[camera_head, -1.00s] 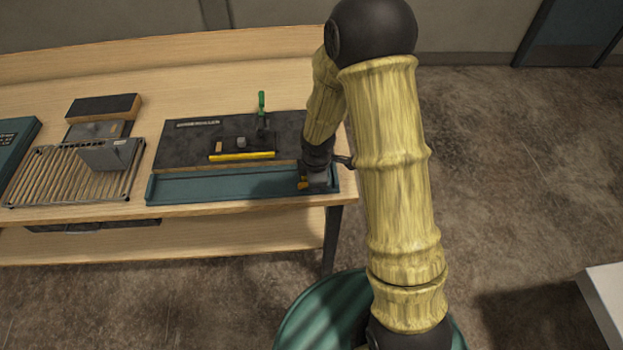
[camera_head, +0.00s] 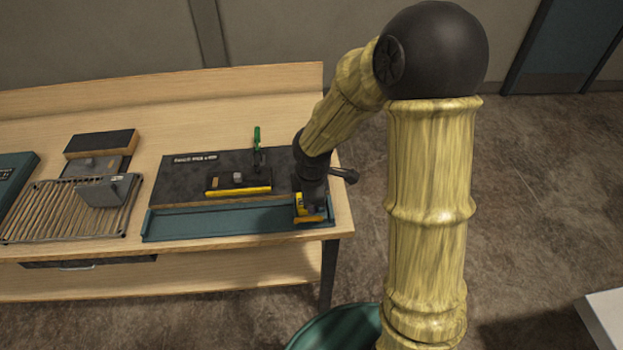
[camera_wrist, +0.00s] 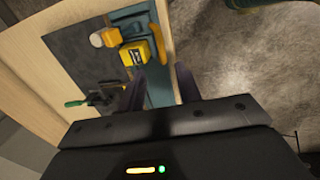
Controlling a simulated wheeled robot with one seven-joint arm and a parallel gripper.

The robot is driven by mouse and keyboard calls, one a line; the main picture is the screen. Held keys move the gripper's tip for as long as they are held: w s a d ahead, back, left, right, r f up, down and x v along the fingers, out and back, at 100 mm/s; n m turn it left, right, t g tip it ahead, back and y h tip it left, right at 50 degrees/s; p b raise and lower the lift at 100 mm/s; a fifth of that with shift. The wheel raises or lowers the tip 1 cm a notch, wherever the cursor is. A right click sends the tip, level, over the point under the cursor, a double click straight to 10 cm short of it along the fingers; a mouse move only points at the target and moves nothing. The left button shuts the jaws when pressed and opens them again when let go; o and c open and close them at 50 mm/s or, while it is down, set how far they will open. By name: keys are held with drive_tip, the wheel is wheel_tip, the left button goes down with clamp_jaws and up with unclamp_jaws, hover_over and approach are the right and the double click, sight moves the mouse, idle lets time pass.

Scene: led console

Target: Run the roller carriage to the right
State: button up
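A dark board (camera_head: 180,180) lies on the wooden bench with a teal tray (camera_head: 190,224) along its front. A small black plate with a yellow front bar (camera_head: 238,190) sits on the board. A yellow block with a black label (camera_wrist: 140,52) is at the board's right end by the tray; in the head view, yellow (camera_head: 308,217) shows at my gripper. I cannot tell for sure which is the roller carriage. My gripper (camera_wrist: 168,82) points down over the tray's right part. Its fingers are apart and empty; contact with the yellow block is unclear.
A green-handled clamp (camera_head: 257,142) stands on the board's back part, also in the wrist view (camera_wrist: 75,103). A pale knob (camera_wrist: 97,39) is beside the yellow block. A slatted rack (camera_head: 62,220) stands at left. Floor lies past the bench's right edge.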

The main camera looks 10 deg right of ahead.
wheel_tip(320, 180, up, 7)
drive_tip(key=s, duration=0.1)
drive_tip(key=shift+s+p, duration=0.3)
drive_tip(key=shift+p, duration=0.1)
drive_tip(key=shift+r, duration=0.1)
drive_tip(key=s+d+m, duration=0.7)
drive_tip(key=s+m, duration=0.3)
drive_tip(key=m, duration=0.7)
drive_tip(key=shift+d+m, duration=0.15)
drive_tip(key=shift+m, duration=0.15)
drive_tip(key=shift+d, duration=0.1)
